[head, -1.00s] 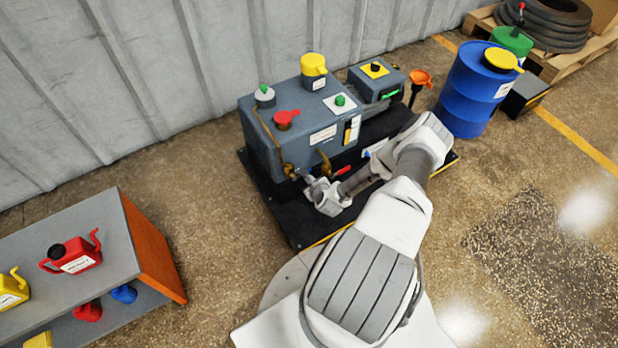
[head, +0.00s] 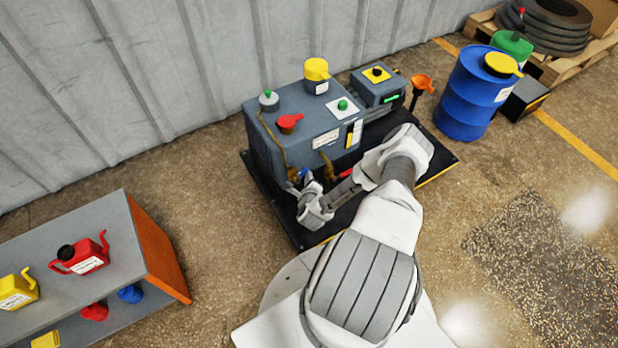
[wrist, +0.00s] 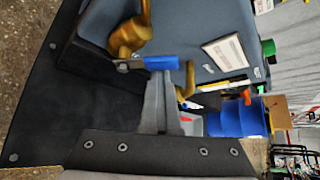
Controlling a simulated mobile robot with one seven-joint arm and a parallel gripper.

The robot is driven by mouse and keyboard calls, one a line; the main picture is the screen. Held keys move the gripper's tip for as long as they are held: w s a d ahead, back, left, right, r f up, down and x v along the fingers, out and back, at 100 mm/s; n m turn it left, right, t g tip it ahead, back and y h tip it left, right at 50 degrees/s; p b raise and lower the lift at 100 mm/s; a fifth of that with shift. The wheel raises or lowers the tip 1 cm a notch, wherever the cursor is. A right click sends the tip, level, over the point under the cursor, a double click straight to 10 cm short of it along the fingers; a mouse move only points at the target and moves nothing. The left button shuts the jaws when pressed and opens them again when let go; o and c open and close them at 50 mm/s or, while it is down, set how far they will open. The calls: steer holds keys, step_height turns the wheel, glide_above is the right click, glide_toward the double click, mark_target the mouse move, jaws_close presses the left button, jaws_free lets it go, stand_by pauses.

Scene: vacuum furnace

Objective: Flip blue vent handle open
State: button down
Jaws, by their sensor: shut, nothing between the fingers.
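The blue vent handle (wrist: 158,63) shows in the wrist view as a short blue lever joined by a grey metal piece to a brass valve (wrist: 128,38). The valve is on the side of the grey-blue pump housing (head: 290,128). My gripper (wrist: 162,78) is shut and empty. Its fingertips are right at the blue handle and overlap its lower edge in the picture; I cannot tell whether they touch. In the head view my gripper (head: 307,183) is at the front left of the housing, with only a small blue spot of the handle visible beside it.
A second brass valve (head: 326,163) with a red handle (head: 346,174) is to the right, close to my arm. The pump stands on a black base plate (head: 262,187). A shelf (head: 120,240) with cans is at the left, and a blue drum (head: 465,100) at the right.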

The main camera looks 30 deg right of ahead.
steer(key=shift+a+r, duration=0.25)
steer(key=shift+a, duration=0.25)
steer(key=shift+r, duration=0.2)
steer(key=shift+r+p, duration=0.65)
steer(key=shift+p, duration=0.05)
steer(key=shift+d, duration=0.1)
steer(key=shift+w+d+f, duration=0.1)
